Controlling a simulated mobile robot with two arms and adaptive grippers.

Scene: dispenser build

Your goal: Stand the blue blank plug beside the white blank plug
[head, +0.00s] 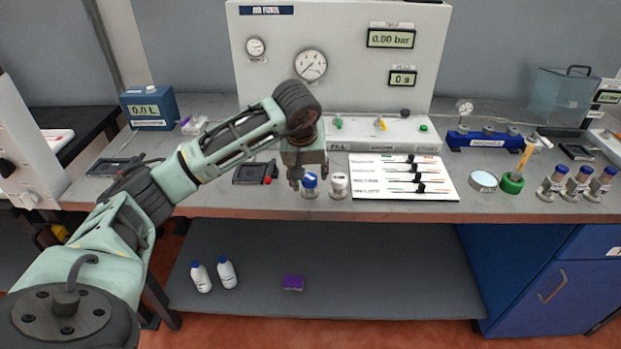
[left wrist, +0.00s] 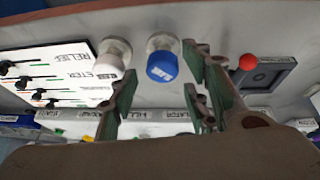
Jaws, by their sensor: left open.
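The blue blank plug (head: 310,185), a clear body with a blue cap, stands upright on the grey bench near its front edge. The white blank plug (head: 339,185) stands upright just to its right, with a small gap. In the left wrist view the blue plug (left wrist: 162,62) and the white plug (left wrist: 112,56) are side by side. My left gripper (head: 301,180) is at the blue plug, just left of and partly over it. Its fingers (left wrist: 160,84) are apart, with the blue cap in line with the gap between them. My right gripper is not in view.
A white panel sheet with black knobs (head: 375,187) lies right of the plugs. A dark tray (head: 250,173) with a red ball-like knob (head: 267,181) is to the left. The gauge panel (head: 340,90) stands behind. A green ring holder (head: 512,184) and several blue-capped vials (head: 576,184) are far right.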

